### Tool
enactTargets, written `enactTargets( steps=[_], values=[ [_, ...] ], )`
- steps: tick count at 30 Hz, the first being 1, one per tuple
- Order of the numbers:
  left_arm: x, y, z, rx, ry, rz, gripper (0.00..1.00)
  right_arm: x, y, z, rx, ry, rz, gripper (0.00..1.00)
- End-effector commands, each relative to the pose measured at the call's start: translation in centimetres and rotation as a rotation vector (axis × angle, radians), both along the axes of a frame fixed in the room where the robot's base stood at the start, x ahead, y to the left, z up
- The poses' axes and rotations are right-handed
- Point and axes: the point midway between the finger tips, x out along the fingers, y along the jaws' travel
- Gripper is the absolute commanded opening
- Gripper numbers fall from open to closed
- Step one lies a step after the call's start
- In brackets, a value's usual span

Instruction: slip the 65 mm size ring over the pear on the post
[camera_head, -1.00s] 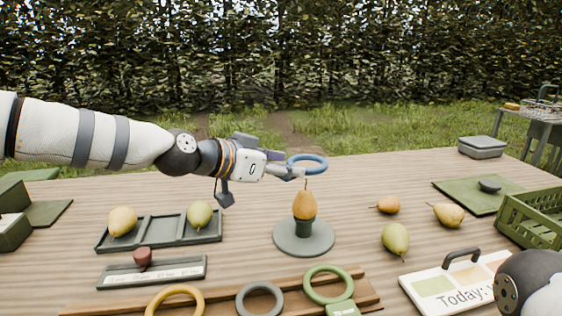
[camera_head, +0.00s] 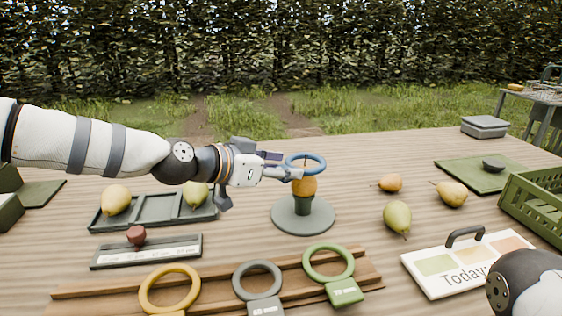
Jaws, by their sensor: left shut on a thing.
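My left gripper (camera_head: 290,173) is shut on a blue ring (camera_head: 321,168), held roughly flat; no size label on it can be read. The orange-yellow pear (camera_head: 305,187) stands upright on a dark post with a round grey-green base (camera_head: 285,216). The ring is at the height of the pear's top and overlaps it in the view. The near rim and fingertips hide the pear's upper part, so I cannot tell whether the ring is around its tip or just above it. My right gripper is out of view; only part of my right arm shows at lower right.
A wooden rack (camera_head: 215,290) in front holds a yellow ring (camera_head: 146,296), a grey ring (camera_head: 240,285) and a green ring (camera_head: 309,262). A divided tray (camera_head: 150,222) with pears is left. Loose pears (camera_head: 397,217), a sign (camera_head: 440,282) and a green crate (camera_head: 515,208) are right.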

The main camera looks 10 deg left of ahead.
Motion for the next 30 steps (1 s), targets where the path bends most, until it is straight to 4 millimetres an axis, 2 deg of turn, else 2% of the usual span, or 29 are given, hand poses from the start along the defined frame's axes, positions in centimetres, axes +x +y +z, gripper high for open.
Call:
enactTargets(
  steps=[30],
  values=[
    [0.0, 0.0, -6.3, 0.0, 0.003, 0.001, 0.18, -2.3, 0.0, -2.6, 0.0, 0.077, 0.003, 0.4]
  ],
)
